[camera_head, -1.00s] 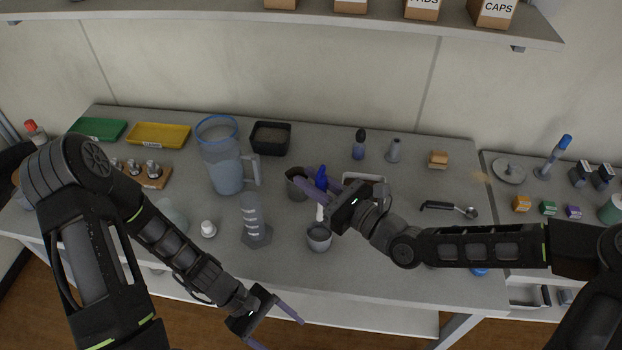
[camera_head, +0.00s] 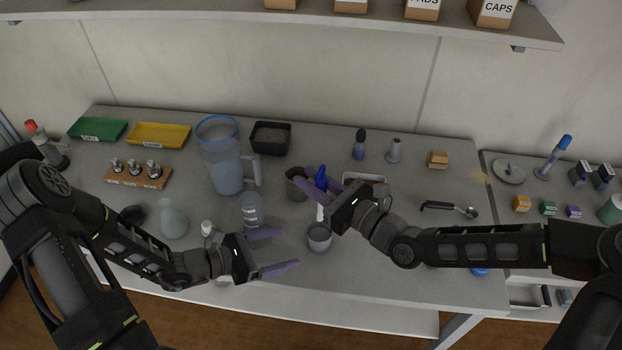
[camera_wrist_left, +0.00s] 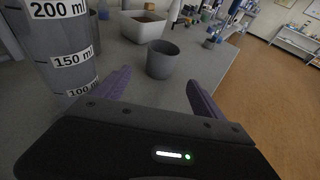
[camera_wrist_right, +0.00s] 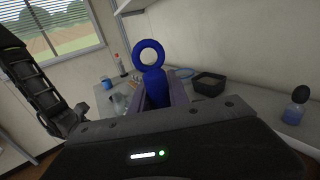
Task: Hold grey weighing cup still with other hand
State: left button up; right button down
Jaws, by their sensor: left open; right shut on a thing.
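The small grey weighing cup (camera_head: 319,243) stands upright near the table's front edge. My left gripper (camera_head: 287,249) is open and empty just left of it, its fingers pointing toward the cup. In the left wrist view the cup (camera_wrist_left: 162,62) stands beyond and between the open fingertips, apart from them. My right gripper (camera_head: 317,190) is shut on a blue tool (camera_head: 322,176), behind the cup. The right wrist view shows the tool's blue ring end and body (camera_wrist_right: 154,84) between the fingers. Its lower end is partly hidden in the head view.
A graduated cylinder (camera_head: 251,212) stands close behind my left gripper, with a large jug (camera_head: 226,170) farther back. Another grey cup (camera_head: 296,190) and a pale tray (camera_head: 364,177) are near my right gripper. A black spoon (camera_head: 449,208) lies at right.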

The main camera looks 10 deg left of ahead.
aim_at(309, 242)
pick_arm(q)
jog(key=shift+d, duration=0.1)
jog(key=x, duration=1)
jog(key=shift+f, duration=0.1)
jog(key=shift+c, duration=0.3)
jog(key=c, duration=1.4)
jog(key=shift+c, duration=0.9)
jog(key=shift+f, duration=0.1)
dwell(0.3)
